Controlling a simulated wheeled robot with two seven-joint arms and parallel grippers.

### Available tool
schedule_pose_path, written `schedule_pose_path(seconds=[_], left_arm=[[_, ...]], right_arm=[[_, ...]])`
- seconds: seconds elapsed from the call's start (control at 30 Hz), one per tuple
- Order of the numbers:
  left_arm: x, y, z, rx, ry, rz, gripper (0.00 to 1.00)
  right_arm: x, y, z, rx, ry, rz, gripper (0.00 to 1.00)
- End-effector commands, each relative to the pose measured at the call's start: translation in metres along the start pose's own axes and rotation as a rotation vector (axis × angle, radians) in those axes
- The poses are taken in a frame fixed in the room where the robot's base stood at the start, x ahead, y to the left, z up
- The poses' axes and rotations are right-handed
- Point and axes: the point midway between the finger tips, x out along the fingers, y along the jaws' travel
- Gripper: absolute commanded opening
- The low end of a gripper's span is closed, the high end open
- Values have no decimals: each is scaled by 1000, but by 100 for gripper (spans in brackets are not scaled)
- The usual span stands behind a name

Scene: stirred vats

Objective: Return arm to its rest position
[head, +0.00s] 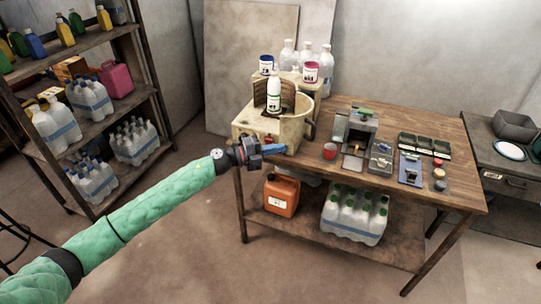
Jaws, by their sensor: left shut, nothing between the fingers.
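My left arm, in a green quilted sleeve, reaches in from the lower left of the head view. My left gripper (272,148) is shut and empty, in front of the beige vat (286,131) at the left end of the wooden table. My right gripper is out of view.
The wooden table (440,185) carries a grey machine (356,128), a red cup (330,151), and a dark tray (424,146). Its lower shelf holds an orange canister (282,195) and bottled packs (353,214). Shelving (110,118) stands left. Floor is clear between.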

Motion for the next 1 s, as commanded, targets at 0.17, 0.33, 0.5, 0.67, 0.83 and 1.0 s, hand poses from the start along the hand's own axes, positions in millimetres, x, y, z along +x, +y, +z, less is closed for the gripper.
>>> schedule_pose_path(seconds=[0.17, 0.33, 0.5, 0.67, 0.83, 1.0], left_arm=[[-15, 1, -4, 0, -1, 0, 0], [-20, 0, -5, 0, -1, 0, 0], [-20, -2, 1, 20, -36, -7, 0], [-25, -10, 34, 3, -205, -57, 0], [-51, -18, 98, -96, -479, -119, 0], [-85, -33, 160, -213, -725, -183, 0]], right_arm=[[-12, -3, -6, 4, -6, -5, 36], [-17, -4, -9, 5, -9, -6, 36], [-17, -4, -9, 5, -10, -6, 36], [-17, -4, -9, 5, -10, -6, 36], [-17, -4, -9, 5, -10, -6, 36], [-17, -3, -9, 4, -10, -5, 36]])
